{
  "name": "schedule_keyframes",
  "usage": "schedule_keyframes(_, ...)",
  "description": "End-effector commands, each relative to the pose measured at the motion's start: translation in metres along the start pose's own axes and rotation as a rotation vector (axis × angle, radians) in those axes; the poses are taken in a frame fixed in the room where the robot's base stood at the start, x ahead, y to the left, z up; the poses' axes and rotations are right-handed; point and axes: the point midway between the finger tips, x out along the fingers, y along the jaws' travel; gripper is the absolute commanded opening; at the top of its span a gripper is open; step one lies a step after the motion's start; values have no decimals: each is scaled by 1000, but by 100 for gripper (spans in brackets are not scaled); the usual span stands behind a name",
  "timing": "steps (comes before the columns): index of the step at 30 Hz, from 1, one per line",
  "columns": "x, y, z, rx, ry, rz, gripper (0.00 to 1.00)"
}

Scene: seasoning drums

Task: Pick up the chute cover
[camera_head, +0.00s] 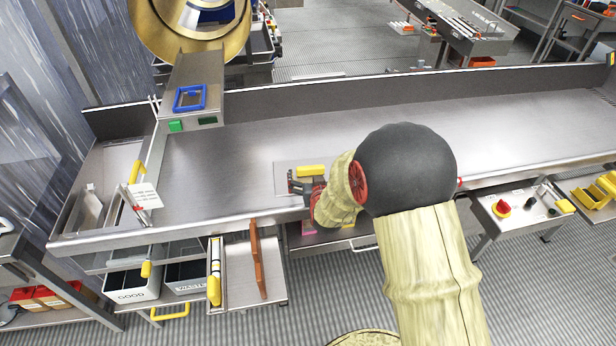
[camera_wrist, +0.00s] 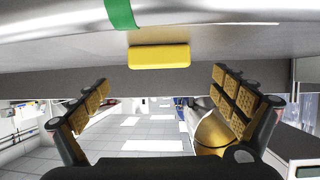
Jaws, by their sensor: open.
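The chute cover appears to be the flat grey plate (camera_head: 283,178) with a yellow handle (camera_head: 311,170), lying on the steel table near its front edge. In the wrist view the yellow handle (camera_wrist: 160,57) is a rounded bar just beyond the fingertips, centred between them. My gripper (camera_head: 294,183) is at the front of the plate, low over the table edge, and partly hidden by my wrist. In the wrist view my gripper (camera_wrist: 161,82) has its two padded fingers wide apart with nothing between them. Contact with the plate is not visible.
A steel table (camera_head: 400,130) has free room right of the plate. A brass drum (camera_head: 190,30) stands behind left. A brown upright panel (camera_head: 258,258) and a yellow-handled tray part (camera_head: 214,275) are below the front edge. A control box (camera_head: 520,212) is at right.

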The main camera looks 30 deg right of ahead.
Motion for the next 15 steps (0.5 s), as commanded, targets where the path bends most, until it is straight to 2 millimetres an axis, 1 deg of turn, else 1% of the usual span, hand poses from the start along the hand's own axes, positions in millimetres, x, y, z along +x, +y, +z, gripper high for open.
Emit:
schedule_keyframes(6, 28, 0, 6, 0, -1, 0, 97)
schedule_keyframes(9, 42, 1, 7, 0, -2, 0, 97)
schedule_keyframes(12, 51, 1, 6, 0, -2, 0, 97)
schedule_keyframes(15, 54, 1, 5, 0, -1, 0, 97)
